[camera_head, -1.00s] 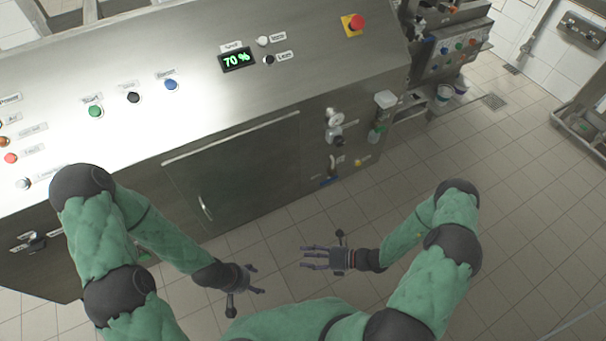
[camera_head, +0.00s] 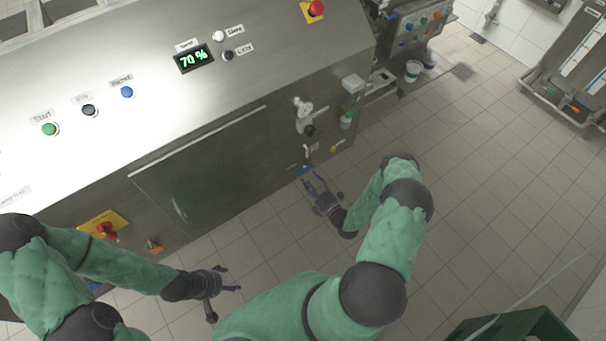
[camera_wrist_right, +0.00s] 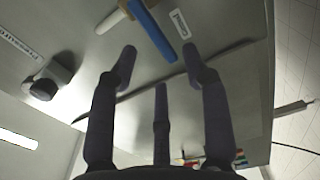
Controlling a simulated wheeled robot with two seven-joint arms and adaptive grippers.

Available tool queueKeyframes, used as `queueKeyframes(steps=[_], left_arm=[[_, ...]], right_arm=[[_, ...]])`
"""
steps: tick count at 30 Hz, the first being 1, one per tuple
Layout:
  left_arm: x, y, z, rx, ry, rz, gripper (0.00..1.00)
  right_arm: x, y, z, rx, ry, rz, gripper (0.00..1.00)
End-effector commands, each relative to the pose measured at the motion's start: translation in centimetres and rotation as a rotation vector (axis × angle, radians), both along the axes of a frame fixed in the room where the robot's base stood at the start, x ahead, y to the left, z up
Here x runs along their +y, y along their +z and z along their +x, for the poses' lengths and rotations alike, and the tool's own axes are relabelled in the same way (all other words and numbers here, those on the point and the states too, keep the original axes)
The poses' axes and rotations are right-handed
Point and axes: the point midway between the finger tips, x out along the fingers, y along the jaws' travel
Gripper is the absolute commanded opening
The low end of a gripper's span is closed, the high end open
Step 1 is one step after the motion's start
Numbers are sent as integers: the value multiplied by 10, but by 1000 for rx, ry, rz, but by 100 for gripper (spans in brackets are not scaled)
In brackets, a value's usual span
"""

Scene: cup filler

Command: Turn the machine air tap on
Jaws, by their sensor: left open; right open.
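A tap with a blue lever handle (camera_head: 305,170) is low on the right part of the machine's front (camera_head: 235,150). In the right wrist view the blue handle (camera_wrist_right: 152,30) shows at the top, beside a small label (camera_wrist_right: 180,22) that I cannot read. My right gripper (camera_head: 314,177) is open and empty just in front of and below the blue handle, its fingers pointing towards the machine. In the wrist view its fingers (camera_wrist_right: 158,68) are apart, with a visible gap to the handle. My left gripper (camera_head: 231,278) is open and empty over the floor at lower left.
A regulator with a gauge (camera_head: 303,112) and a filter unit (camera_head: 350,100) stick out above the tap. A dark round knob (camera_wrist_right: 44,88) shows at left in the wrist view. A green crate (camera_head: 520,325) stands at lower right.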

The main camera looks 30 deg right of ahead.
Motion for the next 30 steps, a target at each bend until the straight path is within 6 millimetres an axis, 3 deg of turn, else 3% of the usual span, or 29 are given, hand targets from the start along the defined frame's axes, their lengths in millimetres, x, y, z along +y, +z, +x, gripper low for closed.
queueKeyframes(steps=[3, 9, 21, 26, 30], left_arm=[[0, -5, 0, 0, 0, 0, 67], [0, -8, 0, 0, 0, 0, 67], [0, -9, 0, 0, 0, 0, 67], [0, -9, 0, 0, 0, 0, 67], [0, -9, 0, 0, 0, 0, 67]], right_arm=[[2, 0, 20, -3, 3, -2, 48], [3, -1, 41, 0, 1, 0, 48], [4, 0, 47, 0, 1, 0, 48], [4, 0, 46, 0, 1, 0, 3], [4, 0, 46, 0, 1, 0, 0]])
